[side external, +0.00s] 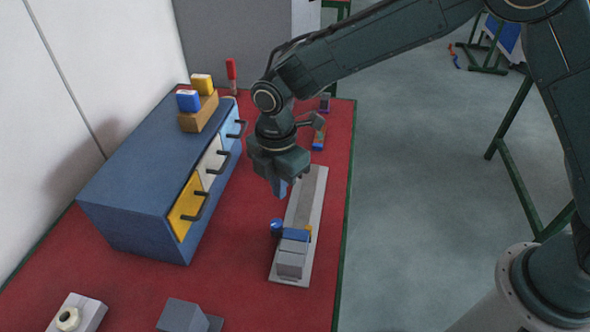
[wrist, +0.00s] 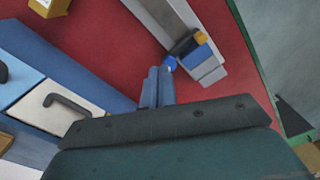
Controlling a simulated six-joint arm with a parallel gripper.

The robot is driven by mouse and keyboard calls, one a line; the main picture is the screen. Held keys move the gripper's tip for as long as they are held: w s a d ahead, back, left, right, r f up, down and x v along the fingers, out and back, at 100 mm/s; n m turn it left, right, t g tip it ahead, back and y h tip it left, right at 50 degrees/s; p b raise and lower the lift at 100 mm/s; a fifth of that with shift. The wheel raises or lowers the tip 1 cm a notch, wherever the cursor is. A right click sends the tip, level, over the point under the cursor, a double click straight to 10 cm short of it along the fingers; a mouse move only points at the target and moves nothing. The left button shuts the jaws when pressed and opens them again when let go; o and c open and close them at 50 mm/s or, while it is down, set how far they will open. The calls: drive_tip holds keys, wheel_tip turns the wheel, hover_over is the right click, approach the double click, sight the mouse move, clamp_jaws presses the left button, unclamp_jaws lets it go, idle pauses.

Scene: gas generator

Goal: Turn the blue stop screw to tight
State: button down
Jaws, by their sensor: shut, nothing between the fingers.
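A small blue round knob (side external: 277,226), which looks like the stop screw, sticks out from the left side of a blue block (side external: 295,234) on a grey rail (side external: 305,200). A small yellow-orange part (side external: 309,231) shows on the block's other side. In the wrist view the knob (wrist: 171,63) is just beyond my fingertips. My gripper (side external: 280,190) is shut and empty, pointing down above the rail's left side, apart from the knob. Its blue fingers (wrist: 158,80) are together in the wrist view. I cannot tell how tight the screw is.
A blue cabinet (side external: 140,190) with yellow, white and blue drawers stands left of the rail. Wooden, blue and yellow blocks sit on it. Grey blocks (side external: 183,316) lie at the front of the red table (side external: 250,290). Bare red surface separates cabinet and rail.

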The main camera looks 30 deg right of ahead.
drive_tip(key=shift+f, duration=3.2)
drive_tip(key=shift+s+a, duration=0.2)
drive_tip(key=shift+s+d, duration=0.2)
drive_tip(key=shift+s, duration=0.5)
drive_tip(key=shift+d, duration=0.2)
drive_tip(key=shift+d, duration=0.25)
drive_tip(key=shift+w, duration=0.1)
wheel_tip(320, 180, up, 6)
